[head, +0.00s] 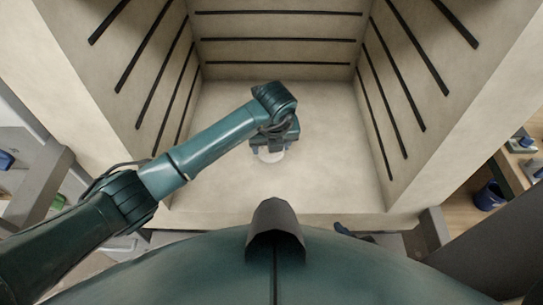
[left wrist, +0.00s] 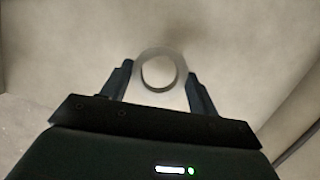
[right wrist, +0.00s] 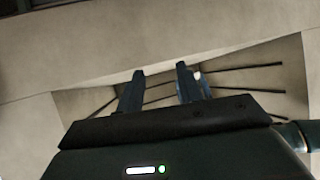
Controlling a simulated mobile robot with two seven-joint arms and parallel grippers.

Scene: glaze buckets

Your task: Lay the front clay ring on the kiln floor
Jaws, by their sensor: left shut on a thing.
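A pale clay ring (left wrist: 160,99) sits between the two fingers of my left gripper (left wrist: 160,80), which is shut on it. In the head view part of the ring (head: 270,156) shows below the gripper, over the middle of the pale kiln floor (head: 330,175). I cannot tell whether the ring touches the floor. The wrist hides much of the ring in the head view. My right gripper (right wrist: 160,71) is open and empty; its fingers stand apart outside the kiln, with the kiln front and interior beyond.
The kiln's left wall (head: 150,60) and right wall (head: 400,70) carry dark horizontal strips, as does its back wall. The floor around the ring is clear. A dark blue bucket (head: 489,196) stands on a wooden surface at the right.

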